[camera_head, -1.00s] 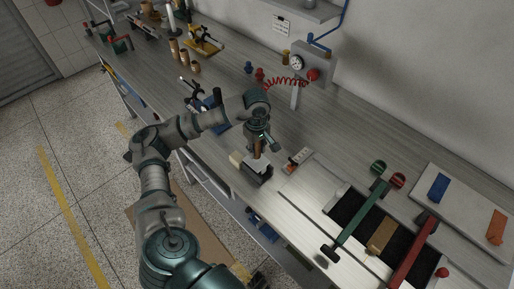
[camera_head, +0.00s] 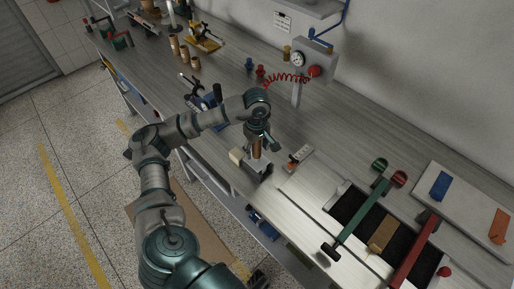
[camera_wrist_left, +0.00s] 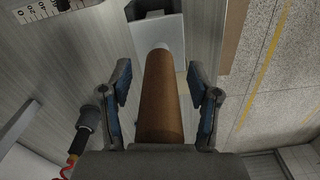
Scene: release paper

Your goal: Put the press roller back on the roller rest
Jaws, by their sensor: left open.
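The press roller (camera_wrist_left: 162,105) shows as a brown cylindrical handle with a pale end in the left wrist view. It also shows upright in the head view (camera_head: 257,149). Its far end is at the grey roller rest (camera_wrist_left: 156,32), which stands near the bench's front edge in the head view (camera_head: 258,169). The roller's lower part is hidden, so I cannot tell exactly how it sits. My left gripper (camera_wrist_left: 162,93) is open, with a blue-padded finger on each side of the handle and visible gaps. My right gripper is not in view.
A small device with an orange button (camera_head: 299,156) lies right of the rest. A gauge post (camera_head: 297,75) with a red coiled hose stands behind. Green (camera_head: 358,224) and red (camera_head: 412,256) long-handled tools lie at the right. The floor is left of the bench.

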